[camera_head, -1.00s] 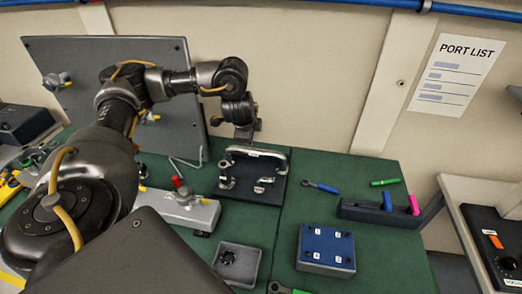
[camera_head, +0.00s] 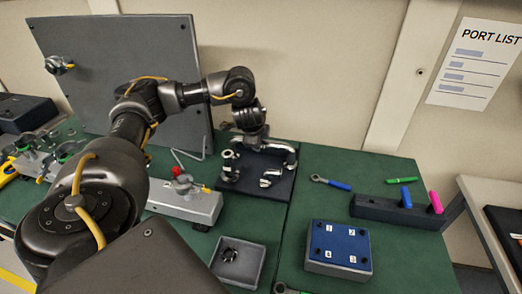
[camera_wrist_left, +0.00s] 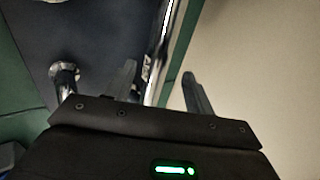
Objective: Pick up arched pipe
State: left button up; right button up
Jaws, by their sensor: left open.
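The arched pipe (camera_head: 290,152) is a shiny metal tube raised over a dark base plate (camera_head: 262,190) on the green bench. My left gripper (camera_head: 258,143) points down at the pipe's top and hides the middle of it. In the left wrist view the pipe (camera_wrist_left: 167,45) runs between the two spread fingers of the open left gripper (camera_wrist_left: 158,74). I cannot tell whether either finger touches it. My right gripper is not in view.
Small metal fittings (camera_head: 268,178) stand on the base plate. A grey upright panel (camera_head: 180,60) is behind my arm. A blue-topped box (camera_head: 338,247), a grey tray (camera_head: 238,264) and a dark holder (camera_head: 385,211) lie nearby. The wall is close behind.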

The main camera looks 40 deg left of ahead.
pick_arm(q)
jog(key=shift+x, duration=0.8)
jog(key=shift+f+b, duration=0.25)
jog(key=shift+b, duration=0.1)
jog(key=f+b, duration=0.2)
jog(key=shift+w+a+f, duration=0.15)
jog(key=shift+w+f, duration=0.15)
jog(key=shift+w, duration=0.1)
jog(key=shift+w+a+f+p, duration=0.3)
jog(key=shift+w+a+f, duration=0.15)
jog(key=shift+w+f, duration=0.3)
jog(key=shift+s+d+r, duration=0.1)
jog(key=shift+c, duration=0.6)
jog(key=c, duration=1)
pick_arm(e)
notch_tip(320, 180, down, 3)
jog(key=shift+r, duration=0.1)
pick_arm(q)
jog(key=shift+r, duration=0.1)
